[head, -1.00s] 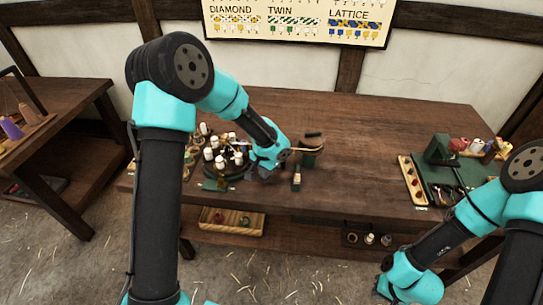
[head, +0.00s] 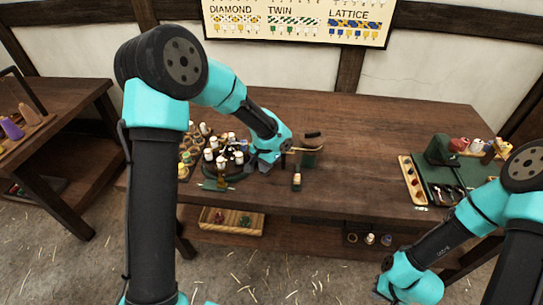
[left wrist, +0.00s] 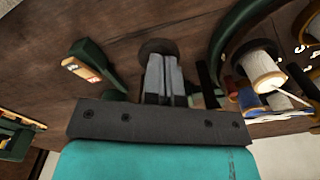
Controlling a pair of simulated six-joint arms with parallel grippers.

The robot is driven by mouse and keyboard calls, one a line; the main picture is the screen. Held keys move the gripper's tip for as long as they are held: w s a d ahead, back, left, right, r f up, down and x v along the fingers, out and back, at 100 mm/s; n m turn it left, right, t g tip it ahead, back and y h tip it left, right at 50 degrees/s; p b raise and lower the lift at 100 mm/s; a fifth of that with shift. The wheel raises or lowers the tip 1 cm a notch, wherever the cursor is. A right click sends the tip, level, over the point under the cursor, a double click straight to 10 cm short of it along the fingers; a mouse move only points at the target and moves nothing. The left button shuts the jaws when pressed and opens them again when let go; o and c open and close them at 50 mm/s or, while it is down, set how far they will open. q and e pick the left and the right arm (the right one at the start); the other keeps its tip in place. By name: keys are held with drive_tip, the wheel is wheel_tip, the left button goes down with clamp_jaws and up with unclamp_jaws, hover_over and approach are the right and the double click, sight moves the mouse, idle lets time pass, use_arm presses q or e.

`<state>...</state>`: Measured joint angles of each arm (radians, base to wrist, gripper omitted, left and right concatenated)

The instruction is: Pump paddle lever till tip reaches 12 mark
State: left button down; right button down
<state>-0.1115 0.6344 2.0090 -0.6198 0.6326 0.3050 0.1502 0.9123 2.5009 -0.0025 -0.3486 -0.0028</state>
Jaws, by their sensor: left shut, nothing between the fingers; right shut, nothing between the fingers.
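My left gripper (head: 264,167) points down at the table between the bobbin stand and a small green post (head: 309,158) with a curved, pale arm and dark top. In the left wrist view its grey fingers (left wrist: 163,75) are shut and empty, with a dark round piece (left wrist: 157,47) just beyond the tips. A small green block with a pale, marked face (head: 297,180) stands in front of the post; a similar marked piece (left wrist: 85,65) shows in the left wrist view. I cannot read a 12 mark or tell which part is the paddle lever. My right gripper (head: 384,292) is low at the front, tips hardly visible.
The round stand with white bobbins (head: 222,160) is close left of my left gripper. A green mat (head: 440,180) with tools, a peg board (head: 405,175) and spools lie at the right. The table's middle right is clear.

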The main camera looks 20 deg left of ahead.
use_arm(q)
drive_tip(key=shift+w+r, duration=0.1)
drive_tip(key=shift+r, duration=1.8)
drive_tip(key=shift+f, duration=0.35)
drive_tip(key=shift+f, duration=0.35)
drive_tip(key=shift+f, duration=2.85)
drive_tip(key=shift+r, duration=0.1)
